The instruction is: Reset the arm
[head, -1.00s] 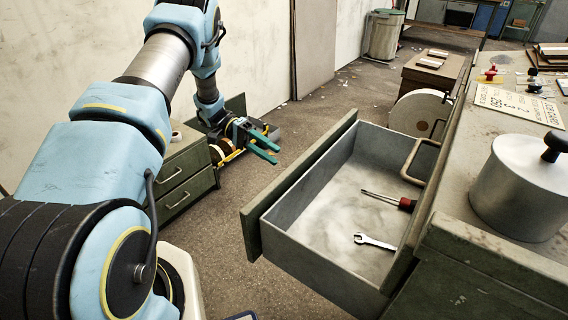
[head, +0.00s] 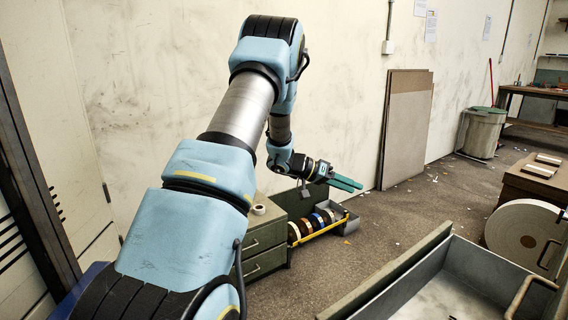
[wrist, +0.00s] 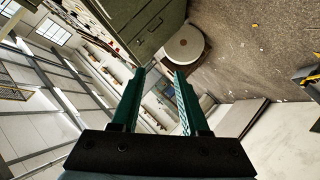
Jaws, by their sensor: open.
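My blue arm reaches up and forward in the head view, bending down at the elbow to my gripper (head: 346,184). The gripper has green fingers and points right, in the air in front of the cream wall. In the wrist view the two green fingers of my gripper (wrist: 158,98) stand apart with nothing between them. The wrist view is tilted and shows the floor, a green cabinet and a white roll beyond the fingertips.
An open drawer (head: 380,296) juts out at the lower right. A low green cabinet (head: 262,240) with a tape roll on top stands below the gripper, beside a rack of colored rolls (head: 318,222). Boards (head: 408,130) lean on the wall. A large white roll (head: 522,232) is at right.

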